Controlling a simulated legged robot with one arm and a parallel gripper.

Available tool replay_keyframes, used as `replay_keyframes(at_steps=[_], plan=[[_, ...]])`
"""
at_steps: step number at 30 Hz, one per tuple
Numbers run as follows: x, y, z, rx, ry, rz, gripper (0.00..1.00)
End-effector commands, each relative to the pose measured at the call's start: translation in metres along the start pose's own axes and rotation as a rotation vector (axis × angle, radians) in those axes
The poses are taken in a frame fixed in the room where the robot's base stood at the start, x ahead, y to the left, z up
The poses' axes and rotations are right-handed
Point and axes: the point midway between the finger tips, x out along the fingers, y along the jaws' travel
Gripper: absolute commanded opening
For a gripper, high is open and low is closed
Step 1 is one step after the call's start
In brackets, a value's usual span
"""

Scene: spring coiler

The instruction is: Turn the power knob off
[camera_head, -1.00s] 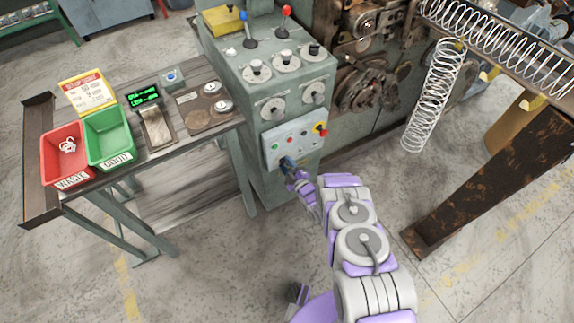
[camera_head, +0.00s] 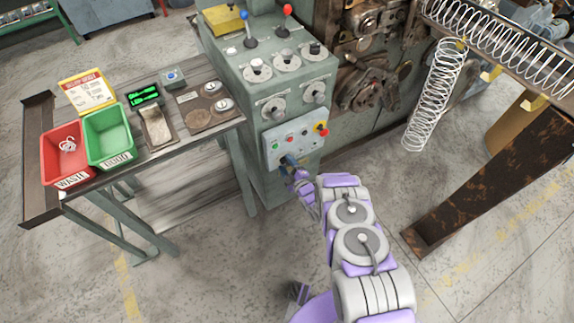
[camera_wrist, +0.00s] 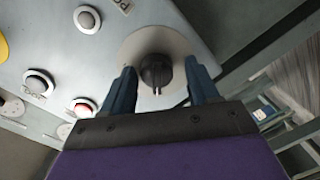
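The power knob is a small dark knob (camera_wrist: 156,72) on a pale round plate (camera_wrist: 180,45) on the control panel. In the wrist view it lies between the two blue fingertips of my gripper (camera_wrist: 160,80), with a visible gap on either side. My gripper is open around the knob. In the head view my gripper (camera_head: 287,161) is at the lower left of the light panel (camera_head: 301,142), and it hides the knob there.
Several buttons sit near the knob, with a red-and-yellow emergency button (camera_head: 321,128) at the panel's right. A table (camera_head: 150,172) with a red bin (camera_head: 60,160) and a green bin (camera_head: 109,140) stands left. A rusty beam (camera_head: 490,185) stands right.

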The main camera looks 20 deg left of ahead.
Motion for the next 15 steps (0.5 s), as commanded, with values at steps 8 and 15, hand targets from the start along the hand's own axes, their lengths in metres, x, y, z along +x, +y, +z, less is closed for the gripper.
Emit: replay_keyframes(at_steps=[8, 15], plan=[[-0.001, 0.002, 0.000, 0.001, 0.001, 0.003, 0.64], [-0.024, 0.003, 0.000, 0.001, -0.002, 0.001, 0.64]])
